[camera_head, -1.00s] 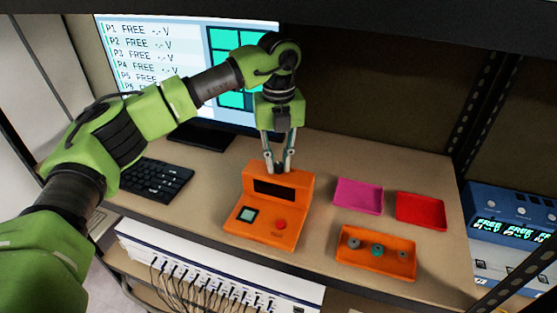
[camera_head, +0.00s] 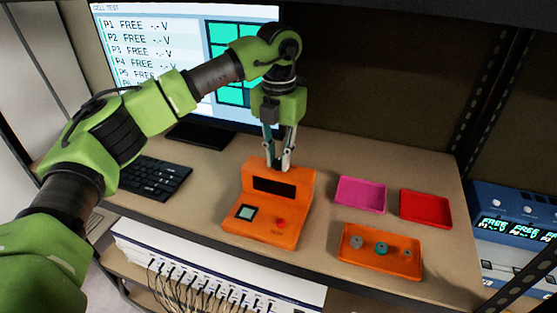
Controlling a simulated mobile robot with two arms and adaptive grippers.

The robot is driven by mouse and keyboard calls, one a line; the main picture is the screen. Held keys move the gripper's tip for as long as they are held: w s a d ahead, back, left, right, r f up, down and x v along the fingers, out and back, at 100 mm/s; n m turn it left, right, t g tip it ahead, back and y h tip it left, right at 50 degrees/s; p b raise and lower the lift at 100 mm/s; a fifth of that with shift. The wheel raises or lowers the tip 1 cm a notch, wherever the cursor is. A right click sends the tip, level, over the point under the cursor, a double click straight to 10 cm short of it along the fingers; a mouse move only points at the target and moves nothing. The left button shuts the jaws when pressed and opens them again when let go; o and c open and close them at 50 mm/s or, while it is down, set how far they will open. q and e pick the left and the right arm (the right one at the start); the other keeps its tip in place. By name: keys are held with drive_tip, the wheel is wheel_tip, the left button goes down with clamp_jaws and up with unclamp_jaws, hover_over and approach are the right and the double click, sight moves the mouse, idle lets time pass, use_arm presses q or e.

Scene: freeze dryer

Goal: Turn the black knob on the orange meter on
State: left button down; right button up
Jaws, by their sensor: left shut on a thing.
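The orange meter (camera_head: 270,206) stands on the shelf, with a dark display (camera_head: 274,186) on its raised back part. My right gripper is out of view.
A monitor (camera_head: 150,45) and a black keyboard (camera_head: 155,178) are at the left. A pink tray (camera_head: 360,194), a red tray (camera_head: 425,209) and an orange tray (camera_head: 380,262) with small round parts lie to the right. A blue device (camera_head: 512,215) stands far right.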

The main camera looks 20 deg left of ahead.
sight(279, 160)
use_arm(q)
drive_tip(key=m, duration=0.4)
drive_tip(key=shift+b, duration=0.35)
drive_tip(key=m, duration=0.4)
drive_tip(key=shift+m, duration=0.3)
drive_tip(key=shift+r, duration=0.1)
drive_tip(key=c, duration=1.9)
unclamp_jaws()
wheel_tip(279, 160, up, 7)
drive_tip(key=shift+r, duration=0.2)
